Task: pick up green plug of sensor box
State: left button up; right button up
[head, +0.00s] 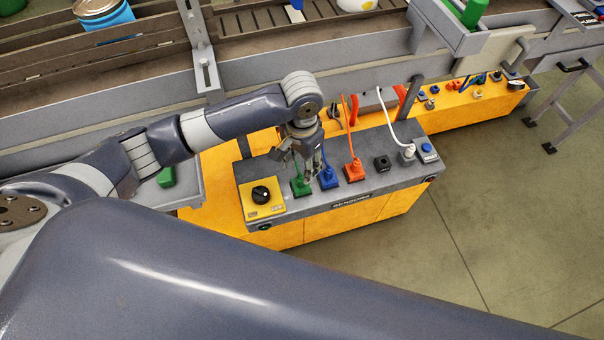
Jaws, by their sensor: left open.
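The sensor box (335,203) is a yellow case with a grey top. The green plug (301,188) sits on its top, between the black knob and the blue plug (328,178). An orange plug (354,169) with an orange cable is further right. My left gripper (299,164) points down just over the green and blue plugs. It is open, with its fingers close to the green plug; I cannot tell whether they touch it. The gripper partly hides the green plug's upper part and cable. My right gripper is not in view.
A black knob (261,194) on a yellow plate is left of the plugs. A black socket (382,162), a grey plug (407,152) with a white cable and a blue button (426,148) are to the right. The conveyor rail (350,48) runs behind.

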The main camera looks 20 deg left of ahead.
aim_at(300, 176)
pick_arm(q)
notch_tip(300, 176, down, 2)
jog(key=shift+s, duration=0.1)
jog(key=shift+f, duration=0.25)
jog(key=f+p, duration=0.2)
jog(key=f, duration=0.2)
jog(key=shift+a+f, duration=0.2)
jog(key=shift+f, duration=0.3)
jog(key=shift+w+f, duration=0.1)
jog(key=shift+w, duration=0.1)
jog(key=shift+c, duration=0.4)
jog(key=c, duration=0.9)
grip_shut()
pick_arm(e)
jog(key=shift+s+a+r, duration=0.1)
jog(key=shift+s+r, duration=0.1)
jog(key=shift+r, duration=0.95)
